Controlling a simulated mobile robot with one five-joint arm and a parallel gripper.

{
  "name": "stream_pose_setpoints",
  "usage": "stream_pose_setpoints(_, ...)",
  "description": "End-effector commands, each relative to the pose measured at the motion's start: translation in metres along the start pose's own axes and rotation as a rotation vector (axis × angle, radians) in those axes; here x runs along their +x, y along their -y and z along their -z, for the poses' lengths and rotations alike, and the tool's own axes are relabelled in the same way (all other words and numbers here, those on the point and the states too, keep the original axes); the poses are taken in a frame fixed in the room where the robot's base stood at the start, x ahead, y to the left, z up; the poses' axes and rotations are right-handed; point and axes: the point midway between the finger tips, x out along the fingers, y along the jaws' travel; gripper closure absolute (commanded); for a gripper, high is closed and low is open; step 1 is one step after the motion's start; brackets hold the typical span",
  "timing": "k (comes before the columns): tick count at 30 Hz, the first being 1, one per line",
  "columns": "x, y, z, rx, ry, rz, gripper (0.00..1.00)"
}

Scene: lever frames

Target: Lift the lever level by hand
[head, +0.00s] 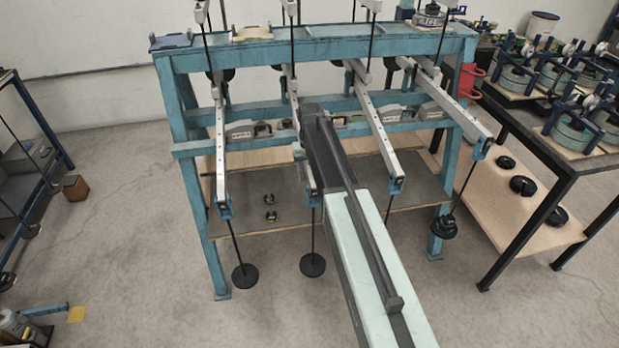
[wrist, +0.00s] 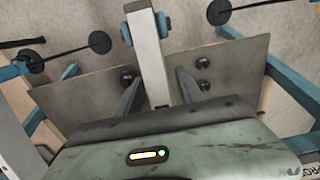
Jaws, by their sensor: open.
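Several pale levers with blue end clamps reach forward from a blue frame (head: 320,52). The second lever from the left (head: 306,150) lies beside my arm's far end, which partly covers it. In the wrist view a pale lever bar (wrist: 152,65) with a blue clamp (wrist: 145,28) at its end runs between my two dark fingers. My gripper (wrist: 160,82) is open, with one finger on each side of the bar. Whether either finger touches it is unclear. In the head view the fingers are mostly hidden. A black disc weight (head: 313,265) hangs on a rod below this lever.
Neighbouring levers stand on the left (head: 220,150) and right (head: 375,125), with hanging rods. A board shelf (head: 270,185) with small black weights lies below. A dark-legged table (head: 540,150) with blue-framed devices stands at right. Open floor lies at front left.

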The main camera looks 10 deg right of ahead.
Motion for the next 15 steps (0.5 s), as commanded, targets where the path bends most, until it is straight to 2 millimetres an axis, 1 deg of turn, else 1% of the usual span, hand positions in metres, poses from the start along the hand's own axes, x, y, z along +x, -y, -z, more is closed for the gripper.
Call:
stream_pose_setpoints(2, -0.0010, 0.0003, 0.0000, 0.000, 0.000, 0.000, 0.55)
stream_pose_setpoints(3, -0.0011, 0.0003, -0.0001, 0.000, 0.000, 0.000, 0.67)
stream_pose_setpoints(5, -0.0011, 0.0005, -0.0001, -0.001, 0.000, 0.000, 0.83)
stream_pose_setpoints(6, -0.0011, 0.0006, 0.0000, -0.001, 0.000, 0.000, 0.94)
stream_pose_setpoints(7, -0.0011, 0.0006, 0.0000, -0.001, 0.000, 0.000, 1.00)
stream_pose_setpoints(15, -0.0010, 0.0010, 0.0000, -0.001, 0.000, 0.000, 1.00)
